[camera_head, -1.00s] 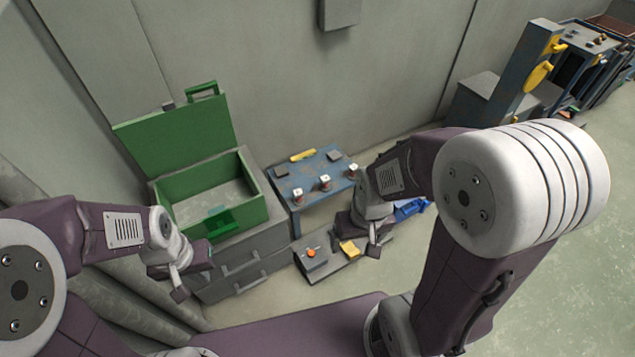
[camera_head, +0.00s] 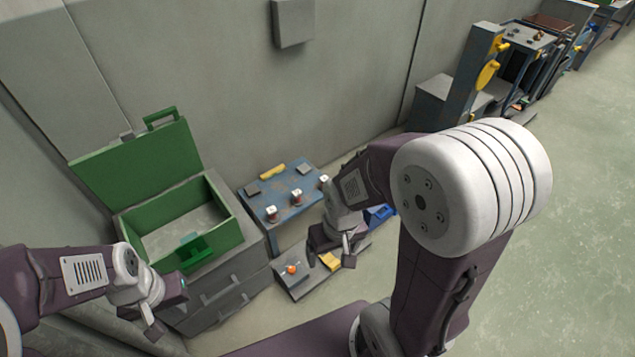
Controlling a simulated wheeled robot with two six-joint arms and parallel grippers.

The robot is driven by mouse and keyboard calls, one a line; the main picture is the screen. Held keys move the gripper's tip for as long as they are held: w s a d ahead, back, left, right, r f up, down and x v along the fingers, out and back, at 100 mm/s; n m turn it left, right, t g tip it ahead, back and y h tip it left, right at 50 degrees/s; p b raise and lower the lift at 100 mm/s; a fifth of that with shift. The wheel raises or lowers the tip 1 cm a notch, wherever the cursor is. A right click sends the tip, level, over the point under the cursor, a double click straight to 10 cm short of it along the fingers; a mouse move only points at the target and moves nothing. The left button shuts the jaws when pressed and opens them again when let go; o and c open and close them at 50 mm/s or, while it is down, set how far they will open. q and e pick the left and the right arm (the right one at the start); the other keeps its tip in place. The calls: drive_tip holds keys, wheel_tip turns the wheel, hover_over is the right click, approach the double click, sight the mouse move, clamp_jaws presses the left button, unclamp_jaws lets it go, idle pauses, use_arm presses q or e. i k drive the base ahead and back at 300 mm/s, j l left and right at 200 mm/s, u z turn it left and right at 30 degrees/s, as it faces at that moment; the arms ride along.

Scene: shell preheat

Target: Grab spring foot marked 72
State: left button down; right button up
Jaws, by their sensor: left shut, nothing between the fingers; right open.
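Three small spring feet with white tops stand upright on a worn blue table: a left one (camera_head: 272,213), a middle one (camera_head: 298,197) and a right one (camera_head: 324,182). Their marks are too small to read, so I cannot tell which is 72. My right gripper (camera_head: 335,260) is open and empty, in front of the table's right side and above a low grey platform. My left gripper (camera_head: 153,328) is shut and empty, in front of the grey drawer cabinet, well left of the spring feet.
An open green box (camera_head: 225,232) sits on the grey drawer cabinet (camera_head: 225,298). The blue table (camera_head: 292,183) also carries a yellow piece (camera_head: 272,172) and grey blocks. The low platform holds an orange knob (camera_head: 292,270) and a yellow block (camera_head: 329,261). The right floor is clear.

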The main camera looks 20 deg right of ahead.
sight(298, 201)
drive_tip(key=i+l+u, duration=0.1)
drive_tip(key=i+l, duration=0.3)
drive_tip(key=l, duration=0.15)
drive_tip(key=i+l, duration=0.4)
drive_tip(key=l, duration=0.15)
drive_tip(key=i+u, duration=0.05)
